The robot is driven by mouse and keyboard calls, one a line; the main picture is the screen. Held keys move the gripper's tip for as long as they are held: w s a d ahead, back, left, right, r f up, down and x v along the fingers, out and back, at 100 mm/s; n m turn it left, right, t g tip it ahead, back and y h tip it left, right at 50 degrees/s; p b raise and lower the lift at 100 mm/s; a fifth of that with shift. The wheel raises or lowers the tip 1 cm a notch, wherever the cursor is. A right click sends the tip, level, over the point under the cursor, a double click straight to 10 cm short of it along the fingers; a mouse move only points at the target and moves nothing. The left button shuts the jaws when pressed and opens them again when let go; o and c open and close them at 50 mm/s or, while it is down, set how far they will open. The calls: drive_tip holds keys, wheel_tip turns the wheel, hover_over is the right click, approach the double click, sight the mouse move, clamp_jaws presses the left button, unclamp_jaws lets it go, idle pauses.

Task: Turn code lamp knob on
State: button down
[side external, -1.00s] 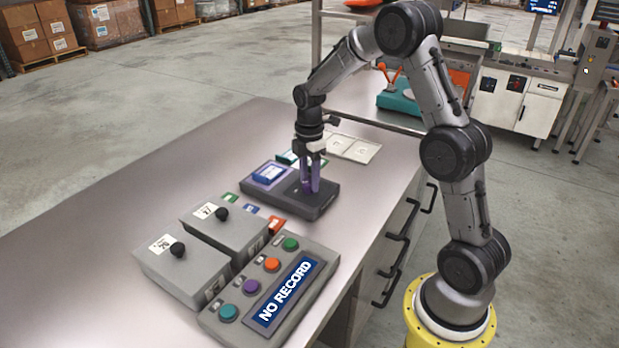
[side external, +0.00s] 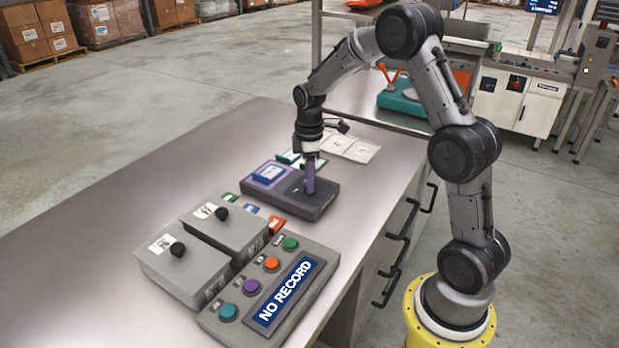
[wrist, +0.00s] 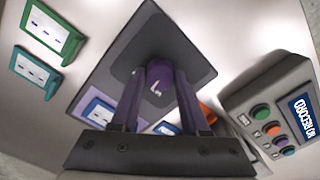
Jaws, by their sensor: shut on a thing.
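The code lamp knob (wrist: 159,82) is a purple round knob with a small white mark on its top, standing on a dark square plate. The plate is on a dark low box (side external: 323,204) on the bench. My gripper (side external: 309,187), pointing down with purple fingers, is shut on the knob; its fingers also show on both sides of the knob in the wrist view (wrist: 159,98). In the side view the fingers mostly hide the knob. A blue-framed card (side external: 269,172) sits on the left part of the same box.
Two grey boxes with black knobs (side external: 178,249) (side external: 222,213) stand left of a button panel (side external: 314,292) whose display reads "NO RECORD". Pale trays (side external: 361,151) lie behind the gripper. The bench's left side is clear.

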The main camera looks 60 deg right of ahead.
drive_tip(key=m, duration=0.4)
drive_tip(key=shift+r, duration=0.1)
drive_tip(key=shift+m, duration=2.2)
drive_tip(key=shift+c, duration=2)
unclamp_jaws()
wheel_tip(320, 180, up, 14)
